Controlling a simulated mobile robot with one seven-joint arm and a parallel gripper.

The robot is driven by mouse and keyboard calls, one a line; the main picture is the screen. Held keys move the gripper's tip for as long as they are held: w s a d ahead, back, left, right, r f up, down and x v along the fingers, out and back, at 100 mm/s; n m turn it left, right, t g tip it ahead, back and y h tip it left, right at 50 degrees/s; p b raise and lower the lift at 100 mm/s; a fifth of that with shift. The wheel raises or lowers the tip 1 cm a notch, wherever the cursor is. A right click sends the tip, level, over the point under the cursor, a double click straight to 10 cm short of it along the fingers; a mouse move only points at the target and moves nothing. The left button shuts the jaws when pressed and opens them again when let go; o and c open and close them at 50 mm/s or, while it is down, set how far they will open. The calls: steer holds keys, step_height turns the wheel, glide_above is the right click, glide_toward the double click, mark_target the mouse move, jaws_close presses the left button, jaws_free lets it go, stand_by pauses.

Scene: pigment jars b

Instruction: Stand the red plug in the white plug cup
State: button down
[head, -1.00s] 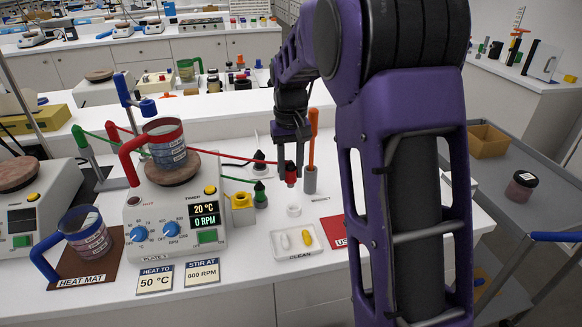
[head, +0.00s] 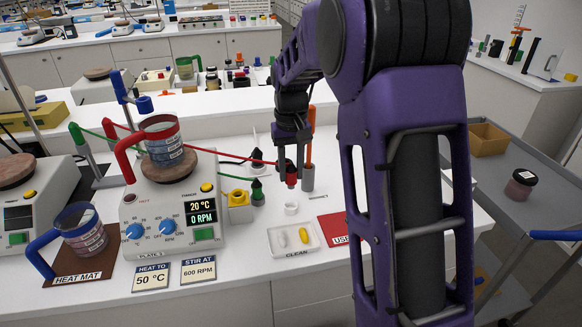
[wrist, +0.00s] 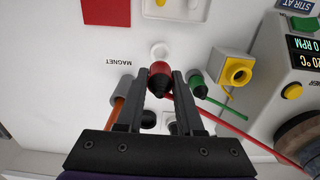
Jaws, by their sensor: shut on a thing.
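The red plug (head: 291,175) is between the fingers of my gripper (head: 291,178), which is shut on it. In the wrist view the plug (wrist: 160,72) shows its red body past the fingertips, its dark end towards the camera. The white plug cup (head: 291,209) is a small white ring on the white bench, in front of the held plug in the head view. It also shows in the wrist view (wrist: 159,50), just beyond the plug and looking empty. The plug is apart from the cup; its height above the bench is hard to tell.
A grey holder (head: 308,179) with an orange rod stands close right of the plug. A red cord (wrist: 234,129) runs from the plug. A white tray (head: 312,247) with two capsules lies in front.

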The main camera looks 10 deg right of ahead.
mark_target(291, 187)
steer(key=shift+f+b, duration=1.1)
steer(key=shift+f, duration=1.15)
steer(key=shift+f+b, duration=0.3)
steer(key=shift+f, duration=0.9)
stand_by(0.4)
steer(key=shift+c, duration=2.3)
jaws_free()
step_height(291, 187, up, 18)
steer(key=p, duration=0.2)
steer(key=shift+f+p, duration=0.25)
steer(key=shift+p, duration=0.05)
